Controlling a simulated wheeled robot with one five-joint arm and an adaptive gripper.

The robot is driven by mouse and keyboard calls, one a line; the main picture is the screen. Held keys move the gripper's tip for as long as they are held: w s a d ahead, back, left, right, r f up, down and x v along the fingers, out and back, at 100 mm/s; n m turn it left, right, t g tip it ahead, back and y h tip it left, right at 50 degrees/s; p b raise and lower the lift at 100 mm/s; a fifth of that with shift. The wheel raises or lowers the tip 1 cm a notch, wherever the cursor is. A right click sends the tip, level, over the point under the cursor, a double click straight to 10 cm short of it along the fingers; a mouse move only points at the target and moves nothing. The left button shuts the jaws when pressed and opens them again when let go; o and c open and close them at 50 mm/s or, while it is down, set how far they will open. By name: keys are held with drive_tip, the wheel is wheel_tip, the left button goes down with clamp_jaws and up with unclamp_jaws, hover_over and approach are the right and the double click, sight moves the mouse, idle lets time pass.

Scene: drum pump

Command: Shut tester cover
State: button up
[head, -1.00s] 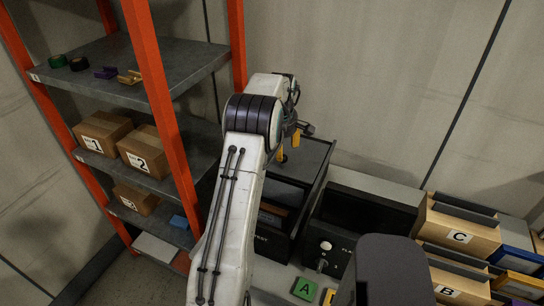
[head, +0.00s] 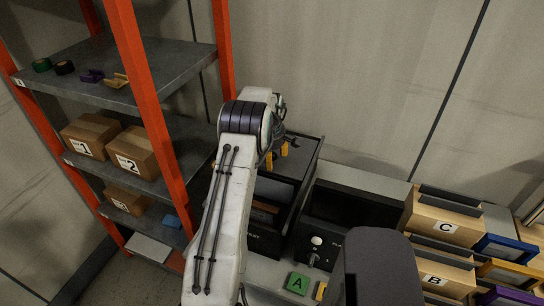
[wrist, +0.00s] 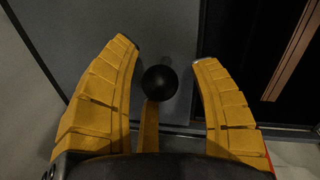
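The tester (head: 262,238) is a dark box with a partly hidden label on its front, right of my arm. Its front is open, and a brownish item shows inside. A dark grey panel (head: 303,158), apparently its cover, lies at the top. My gripper (head: 276,156) is over this panel, partly hidden by my arm. In the wrist view my gripper (wrist: 165,54) is open, with its yellow fingers on either side of a round black knob (wrist: 160,82). Gaps show between the knob and both fingers. A yellowish strip (wrist: 149,128) shows below the knob.
A second dark unit (head: 345,208) with a white knob stands right of the tester. A green A block (head: 298,283) lies in front. Cardboard bins marked C (head: 440,222) and B (head: 445,272) stand at right. An orange-framed shelf (head: 150,100) with boxes stands at left.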

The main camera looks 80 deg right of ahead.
clamp_jaws()
idle(0.3)
drive_tip(key=shift+a, duration=0.1)
